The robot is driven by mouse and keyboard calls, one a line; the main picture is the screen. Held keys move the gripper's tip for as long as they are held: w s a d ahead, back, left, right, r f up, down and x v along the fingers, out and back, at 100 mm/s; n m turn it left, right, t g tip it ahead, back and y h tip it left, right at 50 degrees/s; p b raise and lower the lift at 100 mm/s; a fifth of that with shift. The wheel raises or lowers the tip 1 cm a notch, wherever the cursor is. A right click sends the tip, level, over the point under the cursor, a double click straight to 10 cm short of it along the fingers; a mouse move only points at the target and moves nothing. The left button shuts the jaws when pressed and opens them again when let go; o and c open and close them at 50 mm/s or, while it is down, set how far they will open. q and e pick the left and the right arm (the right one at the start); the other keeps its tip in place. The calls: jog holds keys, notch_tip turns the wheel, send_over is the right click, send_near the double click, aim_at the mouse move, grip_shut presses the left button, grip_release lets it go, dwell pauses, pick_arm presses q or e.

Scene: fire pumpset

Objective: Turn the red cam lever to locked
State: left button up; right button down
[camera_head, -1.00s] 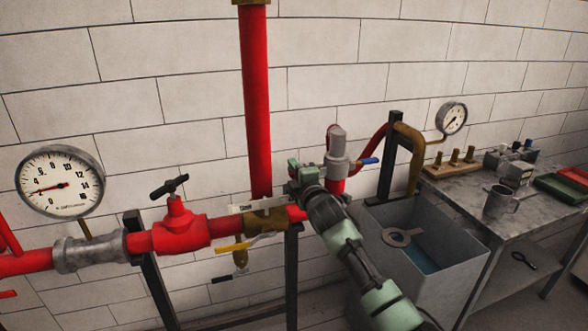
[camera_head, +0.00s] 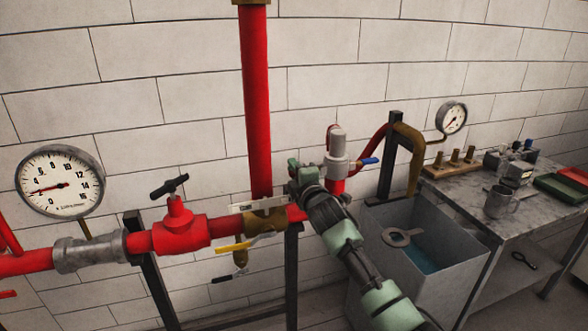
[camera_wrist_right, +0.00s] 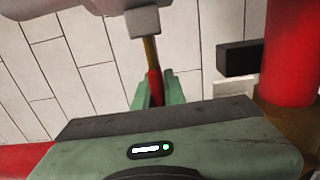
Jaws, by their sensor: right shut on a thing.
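The red cam lever (camera_wrist_right: 154,86) shows in the right wrist view as a red grip on a brass-coloured rod below a grey fitting (camera_wrist_right: 143,22). My right gripper (camera_wrist_right: 154,92) has its green fingers on both sides of the red grip and is shut on it. In the head view my right gripper (camera_head: 294,166) is just left of the grey upright coupling (camera_head: 338,144) and hides most of the lever there. My left gripper is out of view.
A red riser pipe (camera_head: 257,110) stands close left of my right gripper. A red valve (camera_head: 178,228), a yellow lever (camera_head: 234,247) and a pressure gauge (camera_head: 60,184) lie farther left. A blue lever (camera_head: 369,161), a grey tank (camera_head: 385,272) and a bench (camera_head: 462,196) are to the right.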

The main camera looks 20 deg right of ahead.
jog(key=shift+f, duration=0.25)
jog(key=f+n, duration=0.1)
jog(key=n, duration=0.1)
jog(key=f+n, duration=0.1)
jog(key=shift+d+n, duration=0.2)
jog(key=shift+n, duration=0.2)
jog(key=f+n, duration=0.1)
jog(key=n, duration=0.1)
jog(key=d+f+n, duration=0.1)
jog(key=n, duration=0.1)
jog(key=shift+d+f, duration=0.1)
jog(key=shift+d, duration=0.1)
jog(key=n, duration=0.1)
jog(key=d+f+n, duration=0.1)
jog(key=n, duration=0.2)
jog(key=shift+d+f+n, duration=0.25)
jog(key=shift+d+n, duration=0.05)
jog(key=shift+d, duration=0.1)
jog(key=shift+w+d+f+n, duration=0.15)
jog(key=shift+d+n, duration=0.15)
jog(key=shift+n, duration=0.25)
jog(key=shift+s+d+f+n, duration=0.1)
jog(key=shift+d+n, duration=0.2)
jog(key=shift+n, duration=0.25)
jog(key=c, duration=1.5)
grip_release()
